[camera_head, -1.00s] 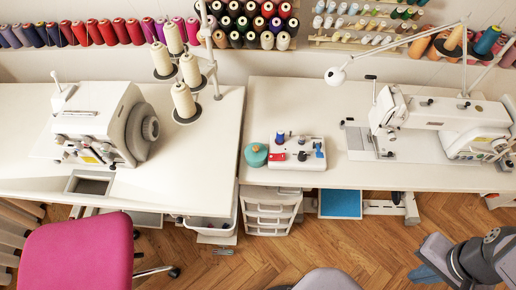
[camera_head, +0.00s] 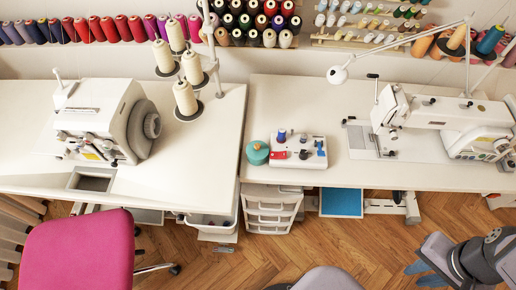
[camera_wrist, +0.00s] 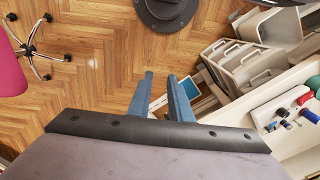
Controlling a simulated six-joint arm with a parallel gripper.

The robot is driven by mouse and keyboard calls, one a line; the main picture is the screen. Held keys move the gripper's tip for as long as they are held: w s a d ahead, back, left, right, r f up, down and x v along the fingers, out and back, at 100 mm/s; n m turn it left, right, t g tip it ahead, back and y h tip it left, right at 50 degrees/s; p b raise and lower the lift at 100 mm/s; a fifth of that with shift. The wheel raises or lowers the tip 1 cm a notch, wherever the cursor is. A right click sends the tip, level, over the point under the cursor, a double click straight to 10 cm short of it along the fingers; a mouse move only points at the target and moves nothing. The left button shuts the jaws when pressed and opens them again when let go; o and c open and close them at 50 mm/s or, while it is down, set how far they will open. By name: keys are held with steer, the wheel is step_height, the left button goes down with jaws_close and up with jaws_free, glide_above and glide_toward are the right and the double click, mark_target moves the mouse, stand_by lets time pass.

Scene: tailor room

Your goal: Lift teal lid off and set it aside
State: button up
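The teal lid (camera_head: 257,147) tops a small round teal container on the right-hand white table, at its front left corner. Where the lid meets the container is too small to tell. In the wrist view a green-teal part of it (camera_wrist: 314,83) shows at the right edge. My gripper (camera_head: 425,273) is at the lower right of the head view, off the table's front and far from the lid. Its two blue fingers are apart with nothing between them, as the wrist view also shows (camera_wrist: 161,97).
A white board (camera_head: 299,153) with a blue spool, a red block and other small items sits right beside the lid. A sewing machine (camera_head: 440,122) stands farther right. White drawers (camera_head: 271,211) stand below the table. Bare tabletop (camera_head: 290,100) lies behind the lid.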

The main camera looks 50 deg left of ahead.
steer(key=o, duration=1.5)
steer(key=shift+c, duration=0.2)
steer(key=w+a+n+b, duration=0.1)
steer(key=w+a+n, duration=0.4)
steer(key=w+a, duration=0.55)
steer(key=w+a+n, duration=0.2)
steer(key=a+n, duration=0.3)
steer(key=a, duration=1.2)
steer(key=n+y+b, duration=0.2)
steer(key=n, duration=0.6)
glide_above(258, 146)
steer(key=d, duration=0.1)
step_height(258, 146, down, 4)
steer(key=f, duration=0.1)
steer(key=shift+a+f+p, duration=0.15)
steer(key=shift+f+p, duration=0.4)
steer(key=shift+f, duration=0.6)
steer(key=shift+a+f+p, duration=0.2)
steer(key=shift+f+p, duration=0.3)
steer(key=shift+f, duration=0.6)
steer(key=shift+a+f+p, duration=0.15)
steer(key=shift+f+p, duration=0.4)
steer(key=shift+f, duration=0.6)
